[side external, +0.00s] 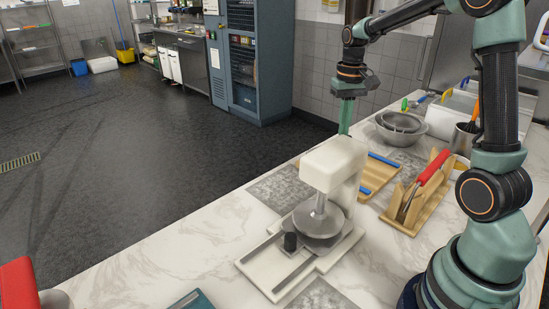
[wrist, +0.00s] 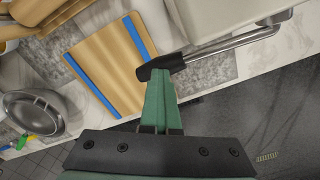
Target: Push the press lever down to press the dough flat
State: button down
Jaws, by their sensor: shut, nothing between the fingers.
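The white dough press (side external: 334,163) stands on the counter, with a round metal plate (side external: 318,220) under its head. In the wrist view, the press lever (wrist: 225,47) is a metal bar ending in a black grip (wrist: 160,67). My gripper (side external: 345,132) points down behind the press head, its green fingers shut and empty. In the wrist view, the fingertips (wrist: 162,78) overlap the black grip; I cannot tell whether they touch it. I cannot make out any dough.
A wooden board with blue edges (side external: 376,178) lies behind the press. A wooden rack (side external: 412,208) holding a red-handled tool stands to its right. Metal bowls (side external: 401,125) sit farther back. The counter to the left of the press (side external: 190,245) is mostly clear.

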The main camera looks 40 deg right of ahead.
jog(key=shift+a+f, duration=0.15)
jog(key=shift+f, duration=0.8)
jog(key=shift+r, duration=0.1)
dwell(0.4)
notch_tip(320, 180, up, 19)
dwell(1.6)
